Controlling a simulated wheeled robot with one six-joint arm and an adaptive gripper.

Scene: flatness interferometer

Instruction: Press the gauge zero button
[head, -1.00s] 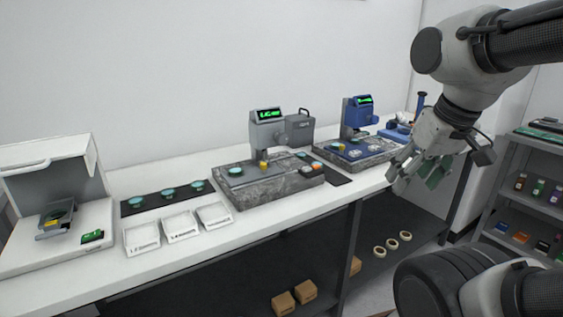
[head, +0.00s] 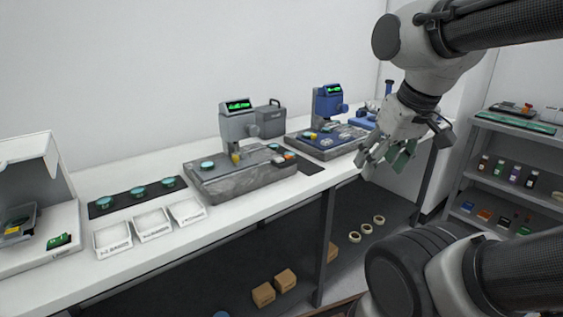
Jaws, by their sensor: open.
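A grey gauge (head: 240,124) with a green lit display stands on a grey stone plate (head: 237,182) on the white bench. A small orange button (head: 289,155) and a teal round piece sit near the plate's right end. A blue gauge (head: 328,103) with a green display stands behind it to the right, on its own plate with a blue top. I cannot tell which small part is a zero button. My gripper (head: 384,160) is open and empty, in front of the bench to the right of the grey gauge, apart from both gauges.
A black strip with several teal discs (head: 139,191) and three white trays (head: 152,224) lie left of the grey gauge. A white open cabinet (head: 40,195) stands at far left. A shelf unit (head: 512,147) with bottles is at right. Boxes (head: 264,294) and rolls lie under the bench.

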